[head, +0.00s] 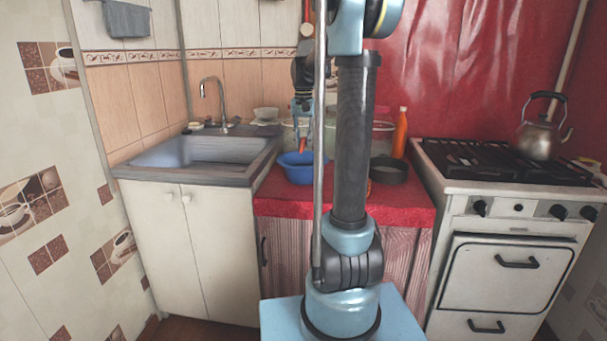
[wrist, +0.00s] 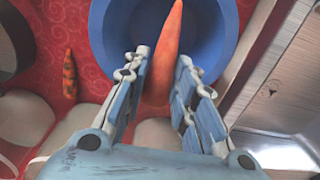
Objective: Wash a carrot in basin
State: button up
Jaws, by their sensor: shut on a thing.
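The carrot (wrist: 165,55) is orange and lies between the fingers of my gripper (wrist: 164,75) in the wrist view, its tip reaching out over the blue basin. My gripper is shut on it. In the head view my gripper (head: 303,108) points down above the basin, and a bit of the carrot (head: 302,143) shows orange below it. The blue basin (head: 293,174) stands on the red oilcloth counter beside the sink; its round interior (wrist: 110,30) also shows in the wrist view. My arm hides part of the counter behind it.
A metal sink (head: 205,150) with a faucet is left of the red counter (head: 405,204). A dark pan (head: 390,178), an orange bottle (head: 399,133) and jars stand right and behind. A stove (head: 500,200) with a kettle (head: 541,130) is at right. A spotted orange thing (wrist: 69,74) lies near the basin.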

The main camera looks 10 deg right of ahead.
aim_at(304, 141)
jog(key=shift+r, duration=2.05)
jog(key=shift+s, duration=0.1)
